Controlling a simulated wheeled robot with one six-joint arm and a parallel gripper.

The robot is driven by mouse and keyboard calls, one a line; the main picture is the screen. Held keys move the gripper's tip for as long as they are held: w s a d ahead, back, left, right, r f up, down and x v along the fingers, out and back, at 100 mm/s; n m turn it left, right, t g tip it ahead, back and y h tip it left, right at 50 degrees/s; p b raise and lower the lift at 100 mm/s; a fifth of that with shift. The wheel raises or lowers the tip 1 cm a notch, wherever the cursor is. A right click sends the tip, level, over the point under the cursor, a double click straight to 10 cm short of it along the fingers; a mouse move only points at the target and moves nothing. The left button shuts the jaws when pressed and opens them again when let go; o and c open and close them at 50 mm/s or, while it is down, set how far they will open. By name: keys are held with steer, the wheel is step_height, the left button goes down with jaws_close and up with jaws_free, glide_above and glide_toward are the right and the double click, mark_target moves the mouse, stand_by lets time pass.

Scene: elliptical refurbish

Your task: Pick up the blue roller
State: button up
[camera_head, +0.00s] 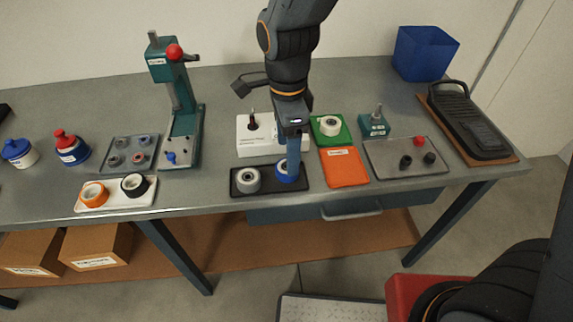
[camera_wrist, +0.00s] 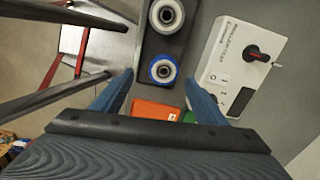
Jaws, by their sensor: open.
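The blue roller (camera_head: 281,173), a blue ring with a pale hub, stands in a dark tray (camera_head: 268,188) near the front edge of the bench. In the wrist view the blue roller (camera_wrist: 164,68) shows whole, just past the fingertips. My gripper (camera_head: 293,178) reaches down from above at the roller, and a blue finger hides part of it. In the wrist view my gripper (camera_wrist: 158,77) is open and empty, with one blue finger on each side of the roller's line. I cannot tell the exact height gap.
A grey-white roller (camera_head: 247,180) sits left of the blue one in the same tray. A white tester box (camera_head: 262,143) stands behind it. An orange mat (camera_head: 345,168) and a green mat (camera_head: 335,137) lie to the right. A teal press (camera_head: 183,110) stands further left.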

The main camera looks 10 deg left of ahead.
steer(key=shift+w+d+f, duration=0.1)
steer(key=shift+f, duration=0.5)
steer(key=shift+w+f+p, duration=0.15)
steer(key=shift+f+p, duration=0.3)
steer(key=shift+f, duration=0.7)
steer(key=shift+w+f+p, duration=0.15)
steer(key=shift+f+p, duration=0.3)
steer(key=shift+f, duration=0.7)
steer(key=shift+c, duration=0.3)
steer(key=c, duration=1.1)
